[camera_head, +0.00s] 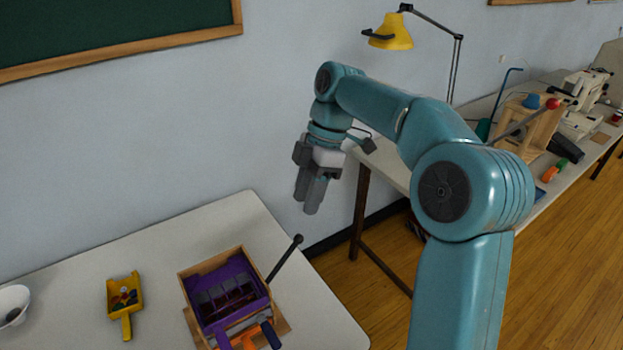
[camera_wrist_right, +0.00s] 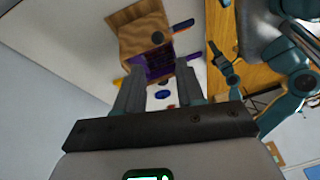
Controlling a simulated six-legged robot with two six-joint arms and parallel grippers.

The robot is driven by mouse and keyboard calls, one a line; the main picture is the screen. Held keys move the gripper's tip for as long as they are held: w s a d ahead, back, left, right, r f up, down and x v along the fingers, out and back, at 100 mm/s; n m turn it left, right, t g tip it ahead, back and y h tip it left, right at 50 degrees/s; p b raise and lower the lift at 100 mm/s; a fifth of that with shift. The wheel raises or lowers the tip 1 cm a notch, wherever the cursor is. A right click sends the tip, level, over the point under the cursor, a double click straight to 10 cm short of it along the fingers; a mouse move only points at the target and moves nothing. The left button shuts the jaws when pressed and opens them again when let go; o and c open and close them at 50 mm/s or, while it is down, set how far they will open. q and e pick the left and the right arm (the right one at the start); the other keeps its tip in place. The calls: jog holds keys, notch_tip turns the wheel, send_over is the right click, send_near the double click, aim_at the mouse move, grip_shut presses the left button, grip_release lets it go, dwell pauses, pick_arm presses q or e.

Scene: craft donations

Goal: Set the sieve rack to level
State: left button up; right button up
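The sieve rack is a wooden box frame (camera_head: 184,283) holding a purple tray (camera_head: 237,262) with dark slots, on the table at lower left. A black lever (camera_head: 284,258) with a round knob slants up and right from its side. I cannot tell whether the tray is level. The rack also shows beyond my fingers in the right wrist view (camera_wrist_right: 140,35). My right gripper (camera_head: 312,205) hangs above and right of the rack, apart from it. Its fingers (camera_wrist_right: 160,92) are spread with nothing held. A teal arm end with a dark gripper (camera_wrist_right: 222,62), apparently my left, shows small; its fingers are unclear.
Left of the rack lie a yellow scoop (camera_head: 125,295) with small coloured pieces and a white bowl (camera_head: 14,300). Orange (camera_head: 246,342) and blue (camera_head: 270,334) handles show at its front. A second table at right carries a wooden stand (camera_head: 540,125) and a sewing machine (camera_head: 585,88).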

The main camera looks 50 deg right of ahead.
jog(key=shift+v, duration=1.45)
